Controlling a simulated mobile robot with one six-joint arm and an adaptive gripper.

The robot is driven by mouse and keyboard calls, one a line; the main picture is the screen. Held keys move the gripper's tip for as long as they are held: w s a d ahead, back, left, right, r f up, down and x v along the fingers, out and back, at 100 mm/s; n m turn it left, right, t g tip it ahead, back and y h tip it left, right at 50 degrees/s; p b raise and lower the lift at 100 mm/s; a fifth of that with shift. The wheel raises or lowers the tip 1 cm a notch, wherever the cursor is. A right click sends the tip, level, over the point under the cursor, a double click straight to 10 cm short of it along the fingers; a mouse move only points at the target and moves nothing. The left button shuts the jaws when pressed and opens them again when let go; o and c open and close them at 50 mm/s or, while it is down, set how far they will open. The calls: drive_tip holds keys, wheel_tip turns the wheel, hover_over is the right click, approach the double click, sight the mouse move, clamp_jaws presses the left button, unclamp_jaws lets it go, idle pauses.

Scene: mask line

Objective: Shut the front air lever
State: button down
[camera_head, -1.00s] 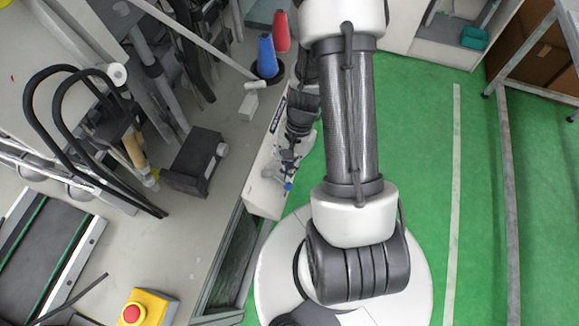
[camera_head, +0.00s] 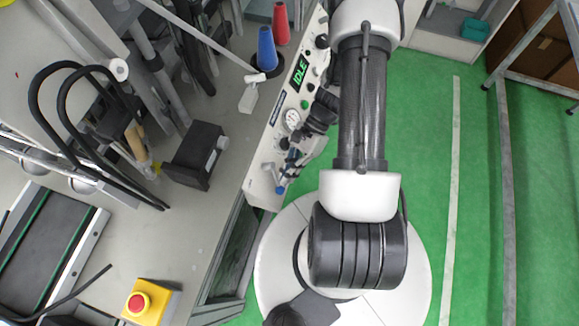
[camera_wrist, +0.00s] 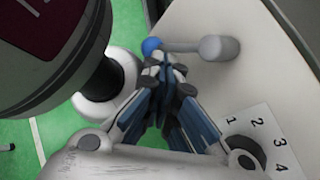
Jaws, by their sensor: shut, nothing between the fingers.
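The air lever is a grey bar with a blue ball at its end (camera_wrist: 151,45), joined to a grey round hub (camera_wrist: 218,47) on a pale panel. In the wrist view the bar lies nearly level, ball to the left. My gripper (camera_wrist: 168,72) is shut and empty, its fingertips just below the ball; I cannot tell whether they touch it. In the head view my gripper (camera_head: 287,172) is over the near end of the panel, close to a blue tip (camera_head: 280,189). The fingers hide part of the lever there.
The sloping panel (camera_head: 262,158) carries a gauge (camera_head: 292,118), buttons and a green display reading IDLE (camera_head: 300,70). A numbered label (camera_wrist: 255,140) is beside my fingers. A yellow box with a red button (camera_head: 138,303) stands on the bench. Green floor to the right is open.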

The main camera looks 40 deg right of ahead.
drive_tip(key=a+m+y, duration=0.1)
drive_tip(key=m, duration=0.1)
drive_tip(key=s+m+t+y, duration=0.1)
drive_tip(key=m+y, duration=0.1)
drive_tip(key=shift+s+a+r+y, duration=0.1)
drive_tip(key=shift+a+y, duration=0.2)
drive_tip(key=shift+a, duration=0.1)
drive_tip(key=shift+s+a+r+m+t+y, duration=0.1)
drive_tip(key=shift+a+r+m+t+y, duration=0.1)
drive_tip(key=shift+a+m+t+y, duration=0.4)
drive_tip(key=shift+s+a+r+m+t+y, duration=0.15)
drive_tip(key=shift+m+t+y, duration=0.25)
drive_tip(key=shift+m, duration=0.55)
drive_tip(key=shift+w+a+r+m+t+y, duration=0.1)
drive_tip(key=shift+a+r+m+t+y, duration=0.15)
drive_tip(key=shift+m+t+y, duration=0.4)
